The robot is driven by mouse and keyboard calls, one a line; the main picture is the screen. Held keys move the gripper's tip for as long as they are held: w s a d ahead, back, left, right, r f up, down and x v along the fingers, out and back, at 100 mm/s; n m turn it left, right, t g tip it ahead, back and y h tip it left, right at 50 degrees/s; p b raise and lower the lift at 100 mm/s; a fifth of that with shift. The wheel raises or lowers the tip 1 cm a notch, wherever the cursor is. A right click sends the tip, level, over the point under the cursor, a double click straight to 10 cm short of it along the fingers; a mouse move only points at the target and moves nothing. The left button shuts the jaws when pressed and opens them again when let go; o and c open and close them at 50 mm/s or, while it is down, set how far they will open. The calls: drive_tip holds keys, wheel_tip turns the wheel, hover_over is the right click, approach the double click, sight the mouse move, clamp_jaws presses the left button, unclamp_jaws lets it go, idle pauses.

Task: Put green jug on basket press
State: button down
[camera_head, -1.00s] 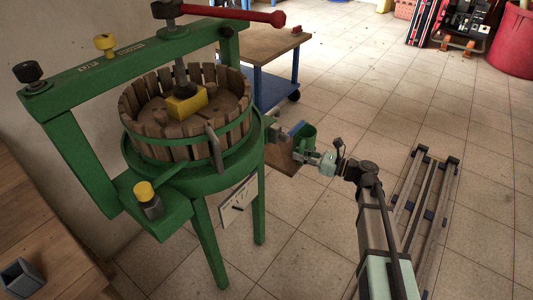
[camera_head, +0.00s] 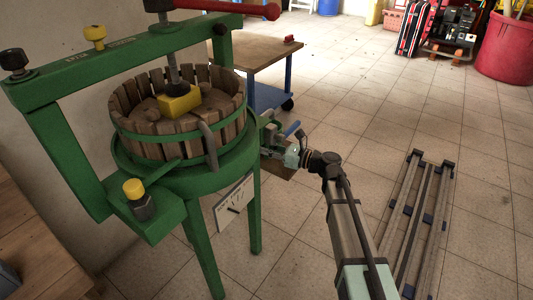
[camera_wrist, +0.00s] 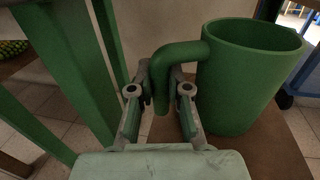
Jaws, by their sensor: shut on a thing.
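The basket press (camera_head: 180,175) stands at the left of the head view, a green frame and round tray around a slatted wooden basket (camera_head: 165,148). The green jug (camera_wrist: 245,80) fills the right of the wrist view, upright, with its curved handle (camera_wrist: 180,52) between my fingers. My gripper (camera_wrist: 160,105) is shut on that handle. In the head view my gripper (camera_head: 275,143) is just right of the press tray, and the jug there is small and hard to make out. Whether the jug touches the brown surface below it is unclear.
A yellow block (camera_head: 180,98) lies inside the basket under the screw. A red-handled bar (camera_head: 235,9) crosses above the press. A wooden-topped blue cart (camera_head: 265,52) stands behind. A grey rail frame (camera_head: 425,225) lies on the floor at right. Green legs (camera_wrist: 70,60) show close in the wrist view.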

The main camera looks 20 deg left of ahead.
idle(0.3)
drive_tip(key=c, duration=1.1)
unclamp_jaws()
drive_tip(key=shift+c, duration=0.2)
